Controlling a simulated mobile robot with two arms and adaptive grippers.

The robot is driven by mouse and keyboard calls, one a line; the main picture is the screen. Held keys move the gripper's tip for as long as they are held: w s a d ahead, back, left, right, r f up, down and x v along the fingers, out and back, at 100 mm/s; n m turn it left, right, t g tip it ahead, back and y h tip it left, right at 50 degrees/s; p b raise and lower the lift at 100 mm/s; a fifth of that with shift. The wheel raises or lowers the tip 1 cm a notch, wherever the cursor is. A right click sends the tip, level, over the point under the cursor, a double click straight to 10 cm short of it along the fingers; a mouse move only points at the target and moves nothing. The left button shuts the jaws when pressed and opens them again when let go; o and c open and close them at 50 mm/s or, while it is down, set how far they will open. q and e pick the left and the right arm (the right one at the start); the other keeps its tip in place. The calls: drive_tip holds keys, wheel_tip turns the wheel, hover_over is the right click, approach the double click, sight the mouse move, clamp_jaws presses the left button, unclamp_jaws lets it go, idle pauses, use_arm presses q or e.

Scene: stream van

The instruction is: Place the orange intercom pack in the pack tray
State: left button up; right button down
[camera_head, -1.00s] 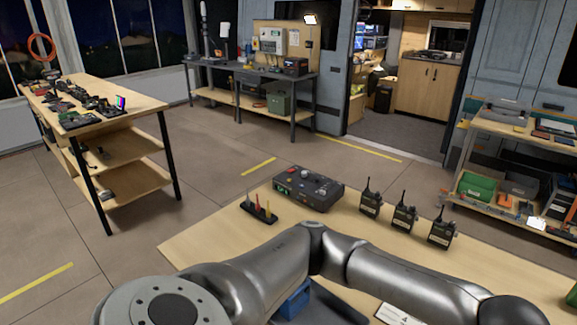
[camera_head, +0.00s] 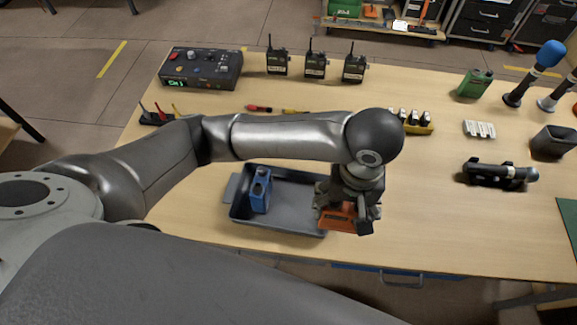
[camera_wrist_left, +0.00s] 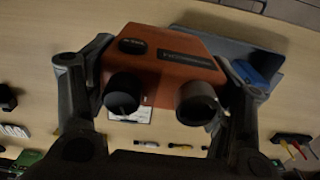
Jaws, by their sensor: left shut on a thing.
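The orange intercom pack (camera_head: 339,218) is held by my left gripper (camera_head: 352,212) at the right end of the dark grey pack tray (camera_head: 296,221). In the left wrist view the orange pack (camera_wrist_left: 165,65) sits between the two fingers, its two dark knobs facing the camera. Whether the pack touches the tray rim is hidden by the gripper. A blue pack (camera_head: 261,190) stands in the left part of the tray; the tray's middle is bare. My right gripper is not in view.
Three black radios (camera_head: 315,66) and a control box (camera_head: 201,68) stand along the far edge. A battery holder (camera_head: 416,124), a green pack (camera_head: 474,83), a black microphone (camera_head: 499,174) and a dark cup (camera_head: 553,142) are to the right. The near right tabletop is fairly clear.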

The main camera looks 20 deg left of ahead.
use_arm(q)
drive_tip(key=w+a+f, duration=0.2)
drive_tip(key=a+f, duration=0.1)
drive_tip(key=w+a+f+p, duration=0.1)
drive_tip(key=w+a+f, duration=0.1)
drive_tip(key=a+f, duration=0.1)
drive_tip(key=w+a+f, duration=0.2)
drive_tip(key=a+f, duration=0.2)
drive_tip(key=f, duration=0.1)
drive_tip(key=shift+p, duration=0.4)
drive_tip(key=shift+f, duration=0.45)
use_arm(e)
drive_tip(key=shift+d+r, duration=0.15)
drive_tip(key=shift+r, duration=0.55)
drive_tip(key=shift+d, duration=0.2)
use_arm(q)
drive_tip(key=o, duration=1.2)
drive_tip(key=shift+f, duration=0.15)
